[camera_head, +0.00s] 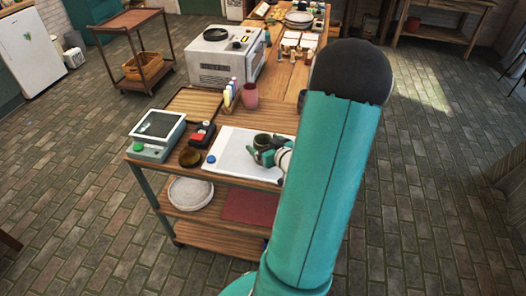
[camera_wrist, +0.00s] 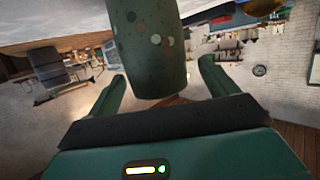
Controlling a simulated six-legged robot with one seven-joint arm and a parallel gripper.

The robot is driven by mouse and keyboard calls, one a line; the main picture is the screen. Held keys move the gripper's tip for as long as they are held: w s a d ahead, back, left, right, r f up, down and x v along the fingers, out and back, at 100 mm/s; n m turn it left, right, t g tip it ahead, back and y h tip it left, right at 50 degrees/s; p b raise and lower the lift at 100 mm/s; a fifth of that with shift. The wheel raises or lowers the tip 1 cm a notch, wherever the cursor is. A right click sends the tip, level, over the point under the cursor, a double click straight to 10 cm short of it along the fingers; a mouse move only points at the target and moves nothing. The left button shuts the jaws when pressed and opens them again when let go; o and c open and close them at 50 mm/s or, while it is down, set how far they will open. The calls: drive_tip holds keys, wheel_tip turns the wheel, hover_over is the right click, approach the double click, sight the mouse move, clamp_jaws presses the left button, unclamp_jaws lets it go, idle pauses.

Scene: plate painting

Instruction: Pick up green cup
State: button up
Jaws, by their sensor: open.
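The green cup (camera_head: 262,141) is at the white sheet on the near end of the wooden table in the head view. In the wrist view the green cup (camera_wrist: 150,55) is dark green with pale and brown speckles. My gripper (camera_head: 266,157) is at the cup, with its green fingers close to it. In the wrist view my gripper (camera_wrist: 163,88) is open, with one finger on each side of the cup and visible gaps between. The cup's far end runs out of the wrist picture. My arm hides the sheet's right part in the head view.
A white sheet (camera_head: 228,158) lies around the cup. A green scale (camera_head: 150,152), a brown bowl (camera_head: 190,157) and a red-and-black box (camera_head: 202,133) stand to the left. A pink cup (camera_head: 250,96), bottles (camera_head: 232,95) and a white kiln (camera_head: 212,70) are behind.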

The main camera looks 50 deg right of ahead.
sight(259, 138)
drive_tip(key=x, duration=0.3)
drive_tip(key=shift+w+d, duration=0.15)
drive_tip(key=c, duration=1.2)
drive_tip(key=shift+c, duration=1)
drive_tip(key=shift+r, duration=0.1)
drive_tip(key=shift+r, duration=0.1)
